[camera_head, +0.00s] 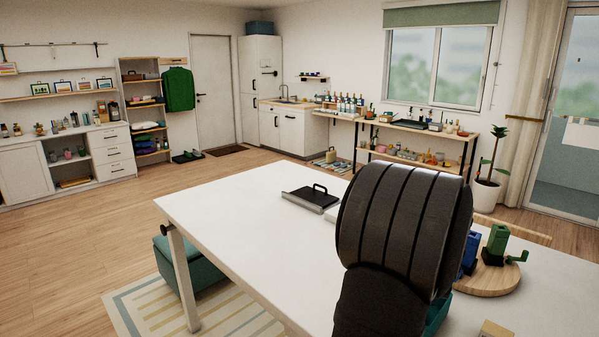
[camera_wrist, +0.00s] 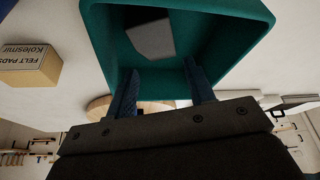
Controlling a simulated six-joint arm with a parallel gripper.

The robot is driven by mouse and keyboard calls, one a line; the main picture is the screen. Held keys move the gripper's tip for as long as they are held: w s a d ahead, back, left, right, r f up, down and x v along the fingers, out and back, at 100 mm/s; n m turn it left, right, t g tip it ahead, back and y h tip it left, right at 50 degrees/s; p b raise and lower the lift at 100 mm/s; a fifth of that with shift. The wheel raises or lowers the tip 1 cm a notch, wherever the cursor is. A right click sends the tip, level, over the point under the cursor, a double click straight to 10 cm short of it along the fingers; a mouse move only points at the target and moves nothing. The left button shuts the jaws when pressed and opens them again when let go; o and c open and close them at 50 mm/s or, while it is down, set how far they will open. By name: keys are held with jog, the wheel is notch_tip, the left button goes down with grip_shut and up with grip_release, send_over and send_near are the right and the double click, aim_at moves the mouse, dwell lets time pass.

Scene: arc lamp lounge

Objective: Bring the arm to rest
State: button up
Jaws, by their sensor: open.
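My gripper (camera_wrist: 161,68) shows in the wrist view with two dark blue fingers spread apart and nothing between them. It is at the mouth of a teal bin (camera_wrist: 97,28), with the fingers pointing toward the bin's inside. A grey block-like thing (camera_wrist: 152,40) lies in the bin, beyond the fingertips and apart from them. In the head view my dark arm stands over the white table (camera_head: 235,205) and hides the gripper. Only a sliver of the teal bin (camera_head: 438,314) shows there, behind the arm.
A round wooden board (camera_head: 494,284) right of the arm holds a green cranked device (camera_head: 497,240) and a blue one (camera_head: 470,252). A felt pads box (camera_wrist: 28,68) stands near the bin. A black-handled flat tool (camera_head: 313,197) lies farther back. The table's left part is clear.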

notch_tip(320, 180, up, 6)
jog(key=s+d+m, duration=0.1)
jog(key=s+d, duration=0.3)
jog(key=s, duration=0.7)
jog(key=s+d+f+m+h, duration=0.1)
jog(key=s+d, duration=0.4)
jog(key=s, duration=0.7)
jog(key=s+d+m+g, duration=0.1)
jog(key=s+d, duration=0.4)
jog(key=s, duration=0.7)
jog(key=shift+d+f+m, duration=0.2)
jog(key=shift+d+m, duration=0.05)
jog(key=shift+m, duration=0.55)
